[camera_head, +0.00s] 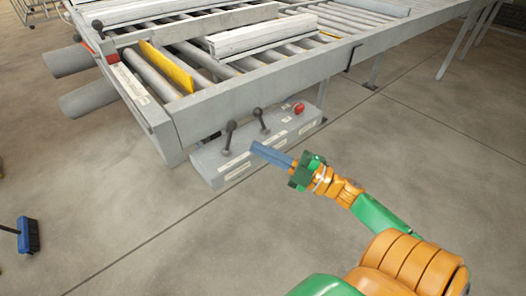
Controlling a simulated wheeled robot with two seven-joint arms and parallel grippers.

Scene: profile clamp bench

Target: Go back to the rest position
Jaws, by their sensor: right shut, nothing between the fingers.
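My right gripper (272,155) is in the middle of the head view, at the end of my orange and green right arm. Its blue-grey fingers are shut with nothing between them. They point up and left, in front of the grey control box (232,172) at the bench's lower edge. Whether they touch the box, I cannot tell. The box carries two black levers (229,137) and a red knob (299,108). My left gripper is not in view.
The grey roller bench (270,72) fills the top, with pale profiles (247,40) and a yellow bar (167,67) on it. A blue broom (28,235) stands at far left.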

